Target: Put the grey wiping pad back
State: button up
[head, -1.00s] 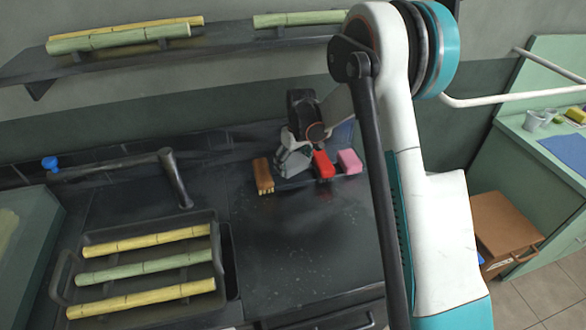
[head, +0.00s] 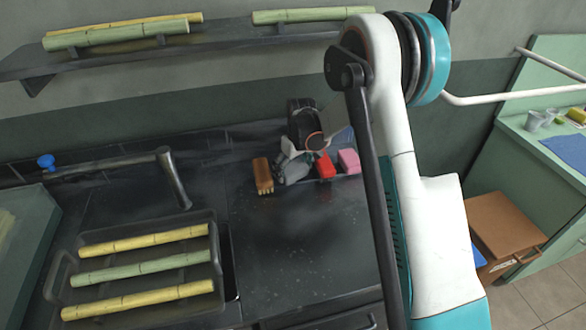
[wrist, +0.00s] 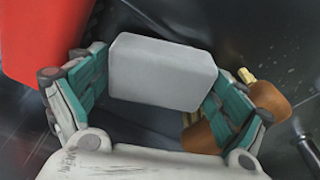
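The grey wiping pad (wrist: 162,72) is a pale block between my two teal-faced fingers in the wrist view. Both fingers appear to meet its sides, so my gripper (wrist: 160,82) looks shut on it. In the head view the pad (head: 293,169) is partly covered by my gripper (head: 299,157), low over the back of the dark counter. It is between the wooden brush (head: 263,176) on the left and the red block (head: 325,165) on the right. Whether the pad's underside touches the surface is hidden.
A pink block (head: 349,161) stands right of the red one. A tray (head: 65,262) of cane pieces and a tap (head: 172,178) are to the left. A shelf (head: 220,53) with cane runs above. The counter (head: 300,235) in front is clear.

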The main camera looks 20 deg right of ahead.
aim_at(297, 170)
dwell(0.4)
jog(key=shift+r+p, duration=0.55)
jog(key=shift+r, duration=0.1)
notch_tip(297, 170, up, 12)
jog(key=s+p, duration=0.1)
jog(key=p, duration=0.2)
jog(key=shift+s+d, duration=0.35)
jog(key=shift+s+f, duration=0.1)
jog(key=shift+f, duration=0.1)
